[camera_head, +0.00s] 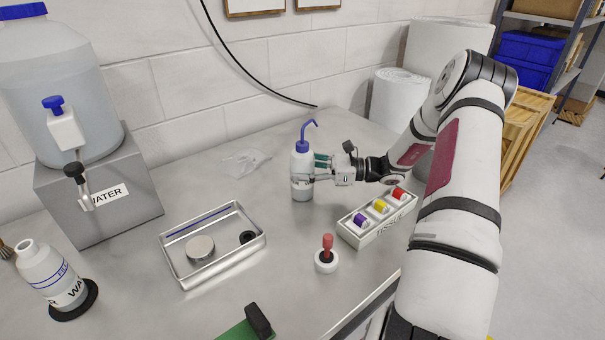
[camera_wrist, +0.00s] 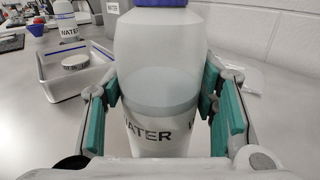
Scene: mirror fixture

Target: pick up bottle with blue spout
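The bottle with the blue spout (camera_head: 302,172) stands upright on the grey table in the head view. It is translucent white with a dark-lettered label and a bent blue tube on top. In the wrist view the same bottle (camera_wrist: 160,75) fills the middle, with part of its WATER label showing and its top cut off.
A metal tray (camera_head: 171,252) holds a round dish. A WATER bottle (camera_head: 48,275) and a large water tank (camera_head: 60,95) are left. Crumpled clear plastic (camera_head: 246,162) lies behind.

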